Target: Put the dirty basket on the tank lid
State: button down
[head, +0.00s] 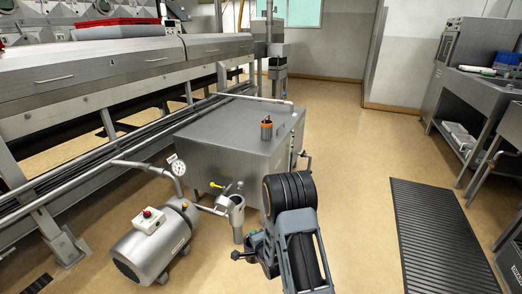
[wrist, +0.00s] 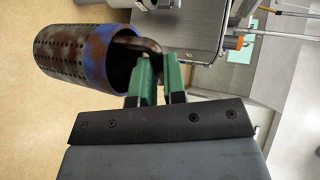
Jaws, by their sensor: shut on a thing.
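The dirty basket (wrist: 75,55) is a perforated metal cylinder with brown stains and a blue rim. In the wrist view it lies tilted on its side at upper left, its open end toward my gripper. My gripper (wrist: 160,62), with green fingers, is shut on the basket's brown curved handle (wrist: 146,46). The basket hangs in the air over tan floor. The tank (head: 215,165) is a large steel box in the head view, and its flat lid (head: 235,122) is mostly bare. I cannot make out the basket in the head view.
A small orange and black object (head: 266,128) stands on the lid. A black floor mat (head: 437,235) lies at right. The floor between is clear.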

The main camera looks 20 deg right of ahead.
aim_at(241, 141)
jog(key=u, duration=0.1)
jog(key=k, duration=0.5)
jog(key=z, duration=0.8)
jog(key=i, duration=1.55)
jog(key=u, duration=0.65)
